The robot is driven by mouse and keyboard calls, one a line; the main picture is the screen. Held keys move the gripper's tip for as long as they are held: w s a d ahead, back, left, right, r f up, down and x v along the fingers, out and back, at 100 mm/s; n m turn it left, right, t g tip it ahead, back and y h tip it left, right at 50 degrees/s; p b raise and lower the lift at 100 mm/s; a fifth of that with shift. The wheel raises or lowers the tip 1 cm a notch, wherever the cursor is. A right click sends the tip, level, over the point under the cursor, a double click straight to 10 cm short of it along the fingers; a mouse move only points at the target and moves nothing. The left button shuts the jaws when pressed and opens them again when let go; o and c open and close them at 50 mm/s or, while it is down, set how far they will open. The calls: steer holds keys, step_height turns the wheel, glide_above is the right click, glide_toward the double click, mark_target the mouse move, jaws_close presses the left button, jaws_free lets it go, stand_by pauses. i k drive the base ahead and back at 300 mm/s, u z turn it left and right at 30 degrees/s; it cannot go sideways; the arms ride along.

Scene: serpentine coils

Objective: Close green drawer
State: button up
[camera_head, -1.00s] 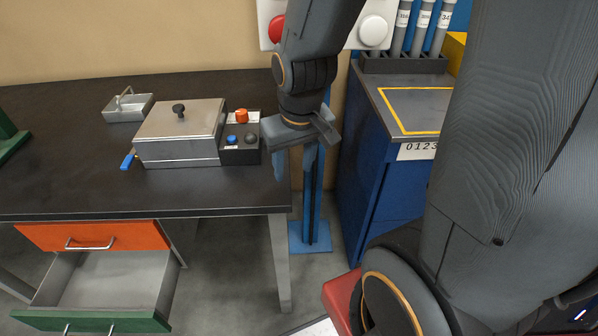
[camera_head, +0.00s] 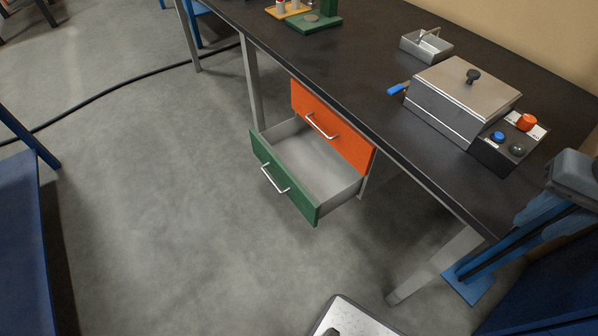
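The green drawer (camera_head: 283,178) is pulled out under the black-topped table, below a closed orange drawer (camera_head: 331,128). Its green front with a silver handle (camera_head: 275,179) faces the open floor. Its grey inside (camera_head: 318,160) looks empty. My gripper (camera_head: 548,210) is partly in view at the right edge, near the table's end and well apart from the drawer. Its fingers look apart with nothing between them, though part of it is cut off.
The table top (camera_head: 400,130) holds a metal lidded box (camera_head: 460,95), a button box (camera_head: 510,142) and a small metal tray (camera_head: 426,45). A table leg (camera_head: 435,265) stands right of the drawers. The floor (camera_head: 170,190) before the drawer is clear; a blue surface (camera_head: 20,240) is at left.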

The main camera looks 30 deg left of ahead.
mark_target(318, 179)
steer(key=u, duration=1)
steer(key=k, duration=0.6)
steer(key=u, duration=0.75)
steer(key=i, duration=0.5)
steer(key=z, duration=0.05)
